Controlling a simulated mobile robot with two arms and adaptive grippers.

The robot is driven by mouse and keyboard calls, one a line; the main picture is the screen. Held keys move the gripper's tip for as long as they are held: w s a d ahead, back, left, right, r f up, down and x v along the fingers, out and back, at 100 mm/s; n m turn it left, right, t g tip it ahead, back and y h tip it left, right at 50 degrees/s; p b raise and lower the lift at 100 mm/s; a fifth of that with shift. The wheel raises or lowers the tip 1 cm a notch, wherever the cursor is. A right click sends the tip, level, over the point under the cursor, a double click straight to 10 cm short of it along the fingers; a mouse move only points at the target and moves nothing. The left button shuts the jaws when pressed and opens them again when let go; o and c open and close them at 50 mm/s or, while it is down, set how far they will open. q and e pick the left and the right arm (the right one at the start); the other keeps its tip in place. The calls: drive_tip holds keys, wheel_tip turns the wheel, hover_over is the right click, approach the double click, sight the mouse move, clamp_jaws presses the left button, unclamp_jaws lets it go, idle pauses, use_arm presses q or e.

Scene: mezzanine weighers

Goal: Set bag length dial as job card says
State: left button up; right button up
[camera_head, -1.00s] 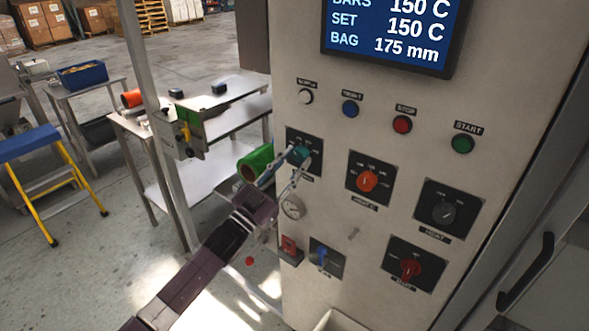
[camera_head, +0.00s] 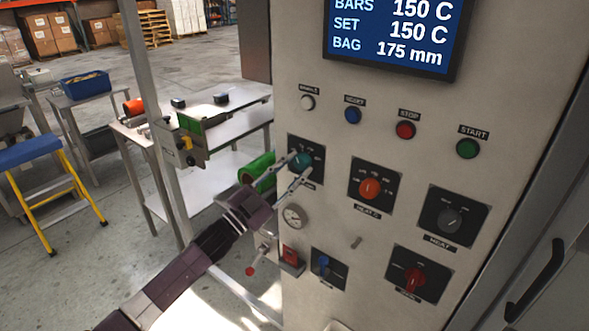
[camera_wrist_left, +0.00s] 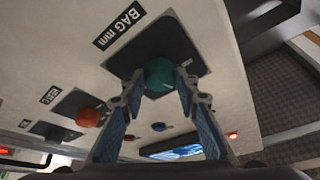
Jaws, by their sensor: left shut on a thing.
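The teal bag length dial (camera_head: 301,162) sits on a dark square plate at the upper left of the control panel. In the left wrist view the teal dial (camera_wrist_left: 159,76) lies beside a "BAG mm" label (camera_wrist_left: 119,25). My left gripper (camera_head: 302,165) has its fingertips on both sides of the dial, shut on it; its fingers also flank it in the left wrist view (camera_wrist_left: 160,82). The display (camera_head: 392,38) reads BAG 175 mm. The dial's scale is too small to read. I cannot make out a job card. My right gripper is not in view.
An orange-red dial (camera_head: 369,188), a black dial (camera_head: 449,220), a red switch (camera_head: 413,280) and a blue switch (camera_head: 323,264) are close by. Push buttons run above, including the red stop button (camera_head: 405,130).

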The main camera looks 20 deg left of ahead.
use_arm(q)
drive_tip(key=o, duration=1.1)
drive_tip(key=v, duration=1.2)
drive_tip(key=shift+f, duration=0.1)
